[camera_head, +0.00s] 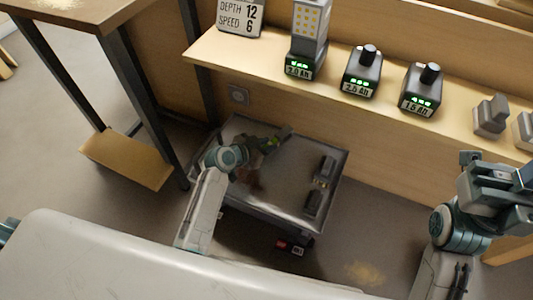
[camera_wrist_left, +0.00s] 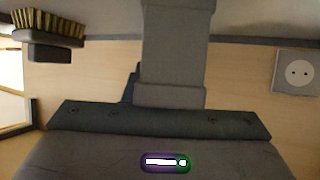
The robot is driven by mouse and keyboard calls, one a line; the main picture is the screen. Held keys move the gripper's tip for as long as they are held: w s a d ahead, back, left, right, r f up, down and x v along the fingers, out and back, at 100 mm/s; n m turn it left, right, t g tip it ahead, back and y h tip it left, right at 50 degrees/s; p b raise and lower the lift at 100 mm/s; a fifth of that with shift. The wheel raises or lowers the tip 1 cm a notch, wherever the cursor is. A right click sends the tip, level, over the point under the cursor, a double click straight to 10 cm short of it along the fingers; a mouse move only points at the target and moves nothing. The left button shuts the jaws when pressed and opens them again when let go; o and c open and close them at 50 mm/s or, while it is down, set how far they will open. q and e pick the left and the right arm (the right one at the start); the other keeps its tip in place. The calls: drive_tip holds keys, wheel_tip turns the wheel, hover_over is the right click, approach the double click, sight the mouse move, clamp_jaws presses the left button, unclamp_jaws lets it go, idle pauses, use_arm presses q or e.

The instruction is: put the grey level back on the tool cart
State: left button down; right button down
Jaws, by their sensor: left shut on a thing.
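The tool cart (camera_head: 300,158) stands low below the shelf in the head view, its grey metal top bare in the middle. My left gripper (camera_head: 270,146) is over the far left part of that top. It is shut on the small grey level (camera_head: 284,134), a dark bar with a yellow-green spot. I cannot tell whether the level touches the cart top. In the left wrist view, a pale grey shape fills the upper middle; I cannot tell finger from level there. My right gripper (camera_head: 496,185) is at the right edge, far from the cart; its jaws are unclear.
Dark objects (camera_head: 325,170) lie on the cart's right side. A wooden shelf (camera_head: 225,55) with battery packs (camera_head: 362,72) overhangs behind the cart. A table leg (camera_head: 150,115) stands left.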

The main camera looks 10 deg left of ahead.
use_arm(q)
wheel_tip(320, 180, down, 4)
drive_tip(key=shift+r+b, duration=0.25)
drive_tip(key=shift+b, duration=0.45)
drive_tip(key=shift+r, duration=0.1)
drive_tip(key=c, duration=1.2)
unclamp_jaws()
drive_tip(key=shift+o, duration=0.2)
